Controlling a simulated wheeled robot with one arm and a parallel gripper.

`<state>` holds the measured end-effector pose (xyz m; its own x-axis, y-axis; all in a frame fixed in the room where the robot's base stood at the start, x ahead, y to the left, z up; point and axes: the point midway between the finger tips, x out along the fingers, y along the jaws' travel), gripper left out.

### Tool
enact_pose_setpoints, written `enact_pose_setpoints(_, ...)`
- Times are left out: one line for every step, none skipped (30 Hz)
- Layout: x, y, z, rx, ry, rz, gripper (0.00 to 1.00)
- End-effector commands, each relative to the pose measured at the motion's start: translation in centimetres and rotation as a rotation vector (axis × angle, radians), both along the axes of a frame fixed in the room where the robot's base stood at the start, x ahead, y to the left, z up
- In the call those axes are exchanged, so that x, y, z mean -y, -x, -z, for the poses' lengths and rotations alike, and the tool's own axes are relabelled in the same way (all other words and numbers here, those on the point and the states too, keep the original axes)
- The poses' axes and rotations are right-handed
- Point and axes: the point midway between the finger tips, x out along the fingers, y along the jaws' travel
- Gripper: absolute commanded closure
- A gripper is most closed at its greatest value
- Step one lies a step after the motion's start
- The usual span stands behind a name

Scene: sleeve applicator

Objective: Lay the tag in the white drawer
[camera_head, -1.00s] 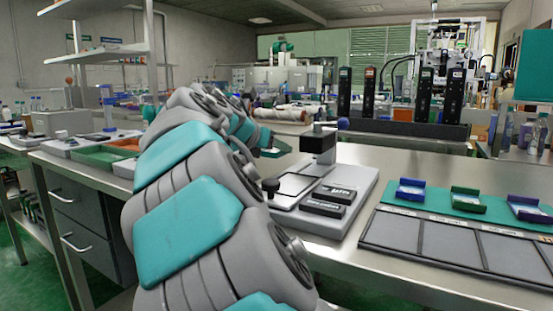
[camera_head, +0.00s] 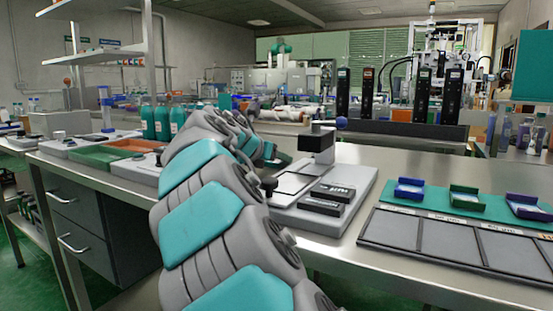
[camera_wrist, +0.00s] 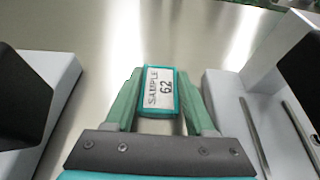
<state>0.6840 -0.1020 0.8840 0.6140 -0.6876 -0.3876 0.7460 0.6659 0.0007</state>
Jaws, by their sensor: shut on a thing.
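The tag (camera_wrist: 159,95) is a white label reading "SAMPLE 62" in a teal frame. It lies between the two green fingers of my gripper (camera_wrist: 157,88) in the wrist view, held above the steel bench top. In the head view my gripper (camera_head: 274,157) is small and partly behind my arm, left of the grey applicator device; the tag cannot be made out there. I cannot pick out a white drawer in either view. Dark grey drawers (camera_head: 78,200) with metal handles are under the bench at the left.
The applicator device (camera_head: 325,208) bears black blocks and a dark post. Right of it, blue, green and purple holders (camera_head: 467,199) stand on a green mat behind dark panels. Teal bottles (camera_head: 163,122) and a green tray (camera_head: 95,155) are at the left. White bodies flank my gripper in the wrist view.

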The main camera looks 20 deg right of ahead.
Motion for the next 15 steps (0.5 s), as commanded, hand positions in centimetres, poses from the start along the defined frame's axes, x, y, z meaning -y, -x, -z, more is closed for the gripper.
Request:
enact_pose_setpoints(-0.01, -0.01, -0.05, 0.000, 0.000, 0.000, 1.00)
enact_pose_setpoints(-0.01, 0.00, -0.06, 0.000, 0.000, 0.000, 1.00)
enact_pose_setpoints(-0.01, 0.00, -0.06, 0.000, 0.000, 0.000, 1.00)
enact_pose_setpoints(-0.02, -0.01, -0.05, 0.000, 0.000, 0.000, 1.00)
enact_pose_setpoints(-0.02, -0.01, -0.03, 0.000, 0.000, 0.000, 1.00)
enact_pose_setpoints(-0.04, -0.02, 0.04, 0.000, 0.000, -0.001, 1.00)
enact_pose_setpoints(-0.05, -0.02, 0.10, 0.000, 0.001, -0.001, 1.00)
enact_pose_setpoints(-0.05, -0.05, 0.15, 0.001, 0.001, -0.002, 0.43)
enact_pose_setpoints(-0.04, -0.04, 0.16, 0.001, 0.000, -0.002, 0.39)
enact_pose_setpoints(-0.04, -0.04, 0.16, 0.001, 0.000, -0.001, 0.35)
enact_pose_setpoints(-0.04, -0.04, 0.16, 0.001, 0.000, -0.001, 0.32)
enact_pose_setpoints(-0.05, -0.04, 0.17, 0.001, 0.000, -0.001, 0.27)
enact_pose_setpoints(-0.03, -0.04, 0.17, 0.000, 0.000, -0.001, 0.24)
enact_pose_setpoints(-0.03, -0.04, 0.18, 0.000, 0.000, -0.001, 0.21)
enact_pose_setpoints(-0.03, -0.04, 0.18, 0.000, 0.000, -0.001, 0.16)
